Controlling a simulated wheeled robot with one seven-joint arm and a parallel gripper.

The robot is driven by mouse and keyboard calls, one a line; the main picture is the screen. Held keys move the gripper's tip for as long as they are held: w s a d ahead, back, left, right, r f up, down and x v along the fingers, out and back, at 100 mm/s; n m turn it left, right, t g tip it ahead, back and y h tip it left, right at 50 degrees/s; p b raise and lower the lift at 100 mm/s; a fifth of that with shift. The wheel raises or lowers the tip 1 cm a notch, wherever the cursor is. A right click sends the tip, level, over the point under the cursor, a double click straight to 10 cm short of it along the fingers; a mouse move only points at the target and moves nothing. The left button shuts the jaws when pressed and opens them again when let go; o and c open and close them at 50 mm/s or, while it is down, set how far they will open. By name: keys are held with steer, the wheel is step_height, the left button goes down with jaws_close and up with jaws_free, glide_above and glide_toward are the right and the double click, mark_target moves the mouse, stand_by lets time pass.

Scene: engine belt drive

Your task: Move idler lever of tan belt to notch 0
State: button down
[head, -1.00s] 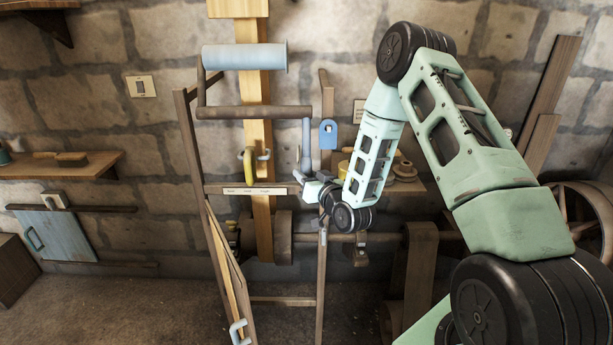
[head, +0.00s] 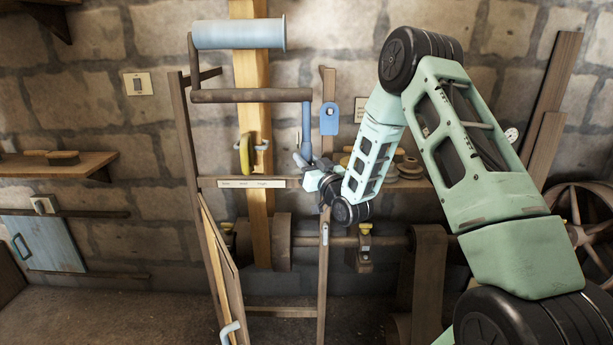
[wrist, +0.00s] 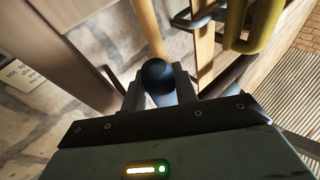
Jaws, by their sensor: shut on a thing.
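The tan belt (head: 246,65) runs vertically, behind a pale blue roller (head: 238,33) on a dark cranked bar (head: 250,96). A blue-grey lever (head: 307,125) hangs almost straight down from the bar's right end. My gripper (head: 310,168) is at the lever's lower end. In the wrist view, my gripper (wrist: 159,88) is shut on the lever's end, with a dark round knob (wrist: 157,75) between the fingers. The notches cannot be made out. The pale strip (head: 252,184) carries small labels too blurred to read.
A yellow handle (head: 244,155) on a grey hook is left of the lever; it also shows in the wrist view (wrist: 250,22). A blue holed tag (head: 329,118) hangs on a post just right of the lever. A shelf with round items is behind my arm.

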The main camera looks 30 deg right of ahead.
steer(key=b, duration=0.1)
steer(key=w+d+t+b, duration=0.1)
steer(key=b, duration=0.1)
steer(key=shift+w+f+n, duration=0.2)
steer(key=shift+f+n, duration=0.15)
steer(key=shift+n, duration=0.05)
steer(key=shift+w+d+r+b, duration=0.15)
steer(key=shift+r+b, duration=0.2)
steer(key=shift+b, duration=0.05)
steer(key=c, duration=1.1)
jaws_free()
steer(key=shift+p, duration=0.35)
